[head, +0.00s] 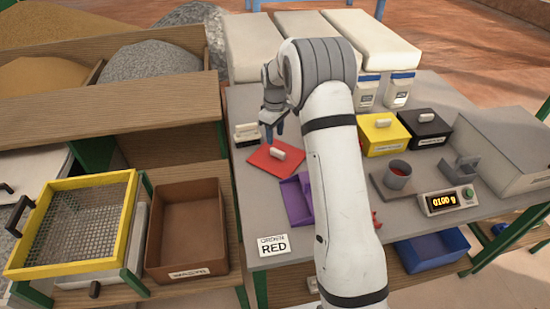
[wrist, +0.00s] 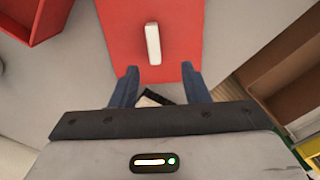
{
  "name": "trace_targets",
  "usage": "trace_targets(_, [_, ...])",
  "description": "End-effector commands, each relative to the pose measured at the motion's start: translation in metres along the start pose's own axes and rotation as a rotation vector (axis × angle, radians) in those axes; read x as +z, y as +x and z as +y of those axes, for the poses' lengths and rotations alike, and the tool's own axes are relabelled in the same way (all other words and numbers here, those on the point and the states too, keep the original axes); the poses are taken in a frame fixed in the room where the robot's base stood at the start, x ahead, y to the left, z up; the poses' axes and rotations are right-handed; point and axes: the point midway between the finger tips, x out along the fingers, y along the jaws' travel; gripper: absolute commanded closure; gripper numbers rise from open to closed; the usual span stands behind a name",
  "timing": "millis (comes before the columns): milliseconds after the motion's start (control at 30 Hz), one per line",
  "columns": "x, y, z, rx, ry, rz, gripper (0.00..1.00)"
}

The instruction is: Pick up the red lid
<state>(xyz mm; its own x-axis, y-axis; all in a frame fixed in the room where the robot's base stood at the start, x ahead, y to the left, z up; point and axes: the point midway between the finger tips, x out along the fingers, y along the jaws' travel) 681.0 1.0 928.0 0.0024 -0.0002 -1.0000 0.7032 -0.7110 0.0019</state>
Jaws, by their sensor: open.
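The red lid (head: 263,161) lies flat on the grey table in the head view, with a short white handle on top. In the wrist view the red lid (wrist: 122,35) fills the top centre, and its white handle (wrist: 153,44) stands just beyond the fingertips, roughly in line with the gap between them. My gripper (head: 274,138) points down over the far edge of the lid in the head view. Its two blue fingers are apart and empty in the wrist view (wrist: 160,68). The handle is clear of both fingers.
A purple tray (head: 293,203) sits close to the lid, partly behind my arm. A yellow box (head: 383,140) and a black box (head: 427,131) stand to the right, near a cup (head: 398,179) and a scale display (head: 447,201). A "RED" card (head: 274,246) lies at the near edge.

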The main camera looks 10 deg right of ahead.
Motion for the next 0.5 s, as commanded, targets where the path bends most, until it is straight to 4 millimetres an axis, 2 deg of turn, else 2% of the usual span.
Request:
trace_targets(267, [-0.001,0.029,0.003,-0.004,-0.01,-0.004,0.58])
trace_targets(500, [0.006,0.061,0.01,-0.006,-0.007,-0.006,0.58])
